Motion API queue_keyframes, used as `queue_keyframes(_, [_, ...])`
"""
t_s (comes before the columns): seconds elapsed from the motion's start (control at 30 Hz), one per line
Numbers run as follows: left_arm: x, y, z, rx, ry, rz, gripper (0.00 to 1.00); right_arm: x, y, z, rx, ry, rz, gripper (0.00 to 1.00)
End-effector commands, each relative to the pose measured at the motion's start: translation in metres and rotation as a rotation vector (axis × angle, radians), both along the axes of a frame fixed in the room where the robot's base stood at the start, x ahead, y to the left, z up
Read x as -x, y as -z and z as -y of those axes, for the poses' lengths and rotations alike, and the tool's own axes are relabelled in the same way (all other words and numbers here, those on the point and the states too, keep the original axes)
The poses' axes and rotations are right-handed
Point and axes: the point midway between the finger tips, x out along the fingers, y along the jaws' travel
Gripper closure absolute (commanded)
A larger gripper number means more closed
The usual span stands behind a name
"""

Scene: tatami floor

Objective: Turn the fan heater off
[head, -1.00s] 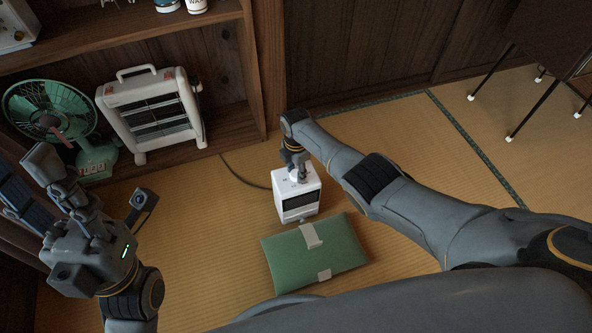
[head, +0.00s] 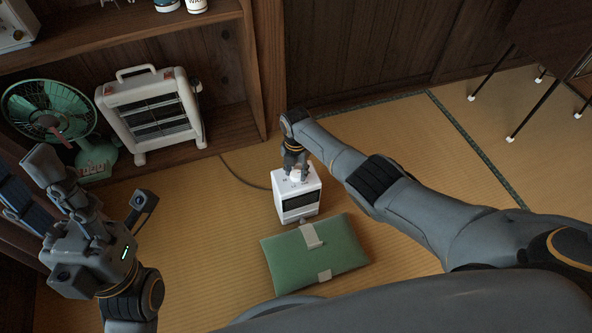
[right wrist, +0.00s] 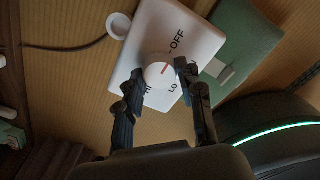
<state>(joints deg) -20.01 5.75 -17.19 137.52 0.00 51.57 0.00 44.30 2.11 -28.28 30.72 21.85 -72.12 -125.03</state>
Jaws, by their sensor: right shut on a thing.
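The fan heater (head: 297,205) is a small white box with a dark front grille, standing on the tatami. Its top shows a round white knob (right wrist: 158,72) with a short red mark and the labels OFF, HI and LO. My right gripper (head: 295,174) reaches down onto the heater's top. In the right wrist view its two fingers (right wrist: 157,78) are shut on the knob, one on each side. Exactly which label the red mark points at is hard to tell. My left gripper (head: 45,165) is raised at the left, away from the heater; its finger opening is unclear.
A green folded cushion (head: 315,255) lies just in front of the heater. A green fan (head: 50,115) and a white electric heater (head: 152,110) stand on the shelf's lower level at left. A dark cord (head: 238,173) runs behind the heater. Open tatami lies to the right.

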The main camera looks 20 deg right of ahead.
Motion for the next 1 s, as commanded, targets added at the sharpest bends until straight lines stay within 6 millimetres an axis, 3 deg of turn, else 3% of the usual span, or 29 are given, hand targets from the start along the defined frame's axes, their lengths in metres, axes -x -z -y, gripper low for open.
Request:
queue_keyframes(0.3, [0.0,0.0,0.0,0.0,0.0,0.0,0.6,0.001,0.001,0.0,0.001,-0.003,-0.001,0.95])
queue_keyframes(0.33, [0.0,0.0,0.0,0.0,0.0,0.0,0.6,0.001,0.001,0.0,0.001,-0.003,-0.001,0.57])
queue_keyframes(0.43, [0.0,0.0,0.0,0.0,0.0,0.0,0.6,0.001,0.001,0.0,0.001,-0.002,-0.001,0.4])
queue_keyframes(0.8, [0.0,0.0,-0.001,0.003,-0.002,0.0,0.6,0.0,-0.002,0.0,-0.001,-0.001,0.001,0.4])
queue_keyframes(1.0, [0.0,0.0,0.0,0.002,-0.001,-0.001,0.6,-0.001,-0.017,0.0,-0.001,0.0,0.003,0.4])
